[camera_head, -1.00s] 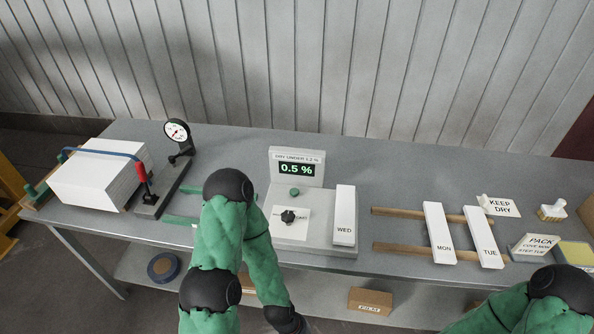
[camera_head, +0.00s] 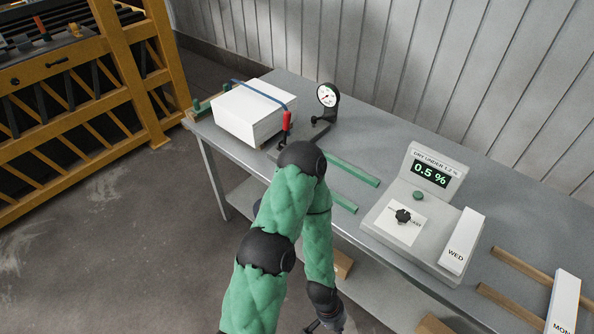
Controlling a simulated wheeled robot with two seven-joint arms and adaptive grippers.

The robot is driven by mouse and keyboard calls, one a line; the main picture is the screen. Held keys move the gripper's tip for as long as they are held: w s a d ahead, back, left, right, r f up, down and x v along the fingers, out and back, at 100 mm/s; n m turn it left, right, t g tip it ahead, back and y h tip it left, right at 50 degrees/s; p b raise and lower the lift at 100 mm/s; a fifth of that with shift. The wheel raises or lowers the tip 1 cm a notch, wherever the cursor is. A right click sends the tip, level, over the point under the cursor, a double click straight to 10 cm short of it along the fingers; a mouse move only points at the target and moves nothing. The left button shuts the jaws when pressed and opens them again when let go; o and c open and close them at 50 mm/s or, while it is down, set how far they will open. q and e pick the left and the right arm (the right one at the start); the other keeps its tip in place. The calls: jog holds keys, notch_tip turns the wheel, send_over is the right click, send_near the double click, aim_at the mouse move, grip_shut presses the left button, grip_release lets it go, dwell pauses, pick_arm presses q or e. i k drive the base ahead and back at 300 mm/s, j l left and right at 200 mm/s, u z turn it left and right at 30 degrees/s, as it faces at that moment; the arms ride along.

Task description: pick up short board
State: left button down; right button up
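No board in view is marked as short. A white board labelled WED (camera_head: 462,242) lies on the right side of the grey meter (camera_head: 395,236), whose display reads 0.5 %. A white board labelled MON (camera_head: 563,304) is at the lower right, across wooden strips and partly cut off. A stack of white boards (camera_head: 248,112) stands at the table's left end, with a blue bar and red handle at its side. My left gripper (camera_head: 328,324) hangs low in front of the table, cut off by the bottom edge; its fingers are not clear. My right gripper is out of view.
Two green strips (camera_head: 352,170) lie bare in the table's middle. Wooden strips (camera_head: 522,266) lie at right. A yellow rack (camera_head: 90,100) stands on the left, with open floor before it.

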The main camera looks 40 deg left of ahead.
aim_at(454, 258)
jog(key=j+u, duration=0.15)
jog(key=u, duration=0.85)
jog(key=z, duration=1.3)
jog(key=l+u, duration=0.65)
jog(key=u, duration=0.15)
jog(key=k, duration=0.05)
